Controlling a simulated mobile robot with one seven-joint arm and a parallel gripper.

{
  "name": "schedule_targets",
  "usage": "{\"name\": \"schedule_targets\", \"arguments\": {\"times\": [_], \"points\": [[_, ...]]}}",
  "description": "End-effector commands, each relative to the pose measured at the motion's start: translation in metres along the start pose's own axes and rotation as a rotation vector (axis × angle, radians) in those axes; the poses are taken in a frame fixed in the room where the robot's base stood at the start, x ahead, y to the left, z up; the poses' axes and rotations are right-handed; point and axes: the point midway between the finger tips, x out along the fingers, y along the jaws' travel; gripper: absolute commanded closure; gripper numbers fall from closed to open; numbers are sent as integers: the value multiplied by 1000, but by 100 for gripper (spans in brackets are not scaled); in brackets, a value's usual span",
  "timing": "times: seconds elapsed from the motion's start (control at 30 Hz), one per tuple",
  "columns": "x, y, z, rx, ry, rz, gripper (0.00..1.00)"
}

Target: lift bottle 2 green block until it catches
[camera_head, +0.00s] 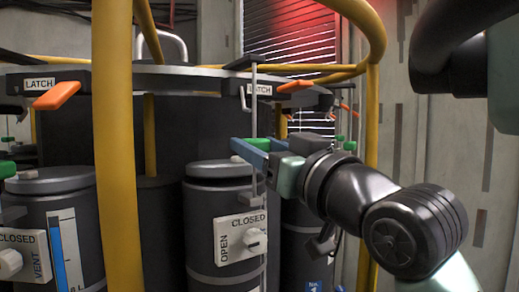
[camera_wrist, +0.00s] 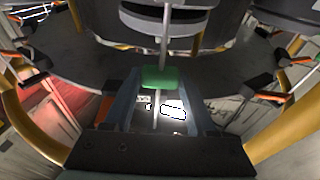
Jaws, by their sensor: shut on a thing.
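The green block (camera_head: 259,143) sits on a thin upright rod (camera_head: 254,108) in front of the middle dark bottle (camera_head: 218,202). My gripper (camera_head: 250,149) reaches in from the right, its blue fingers around the block. In the wrist view the green block (camera_wrist: 159,77) lies between the two blue fingers (camera_wrist: 160,88), and the rod passes through it. My gripper is shut on the block. The bottle has a white OPEN/CLOSED valve plate (camera_head: 240,236). No bottle number is readable on it. Above, a plate marked LATCH (camera_head: 259,89) and an orange lever (camera_head: 295,86) are on the ring.
A yellow post (camera_head: 117,150) stands in the left foreground, and a yellow rail (camera_head: 373,150) curves behind my arm. The left bottle (camera_head: 75,225) has another green block (camera_head: 7,169) and an orange latch lever (camera_head: 57,95) above. Another green block (camera_head: 349,145) is beyond my wrist.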

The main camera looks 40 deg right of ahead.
Motion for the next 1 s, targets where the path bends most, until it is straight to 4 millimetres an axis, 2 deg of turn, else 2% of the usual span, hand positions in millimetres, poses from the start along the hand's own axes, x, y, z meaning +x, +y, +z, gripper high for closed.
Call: {"name": "schedule_targets", "arguments": {"times": [0.03,1.0], "points": [[0,0,-8,-2,6,1,100],[10,0,-57,-2,12,1,100]]}}
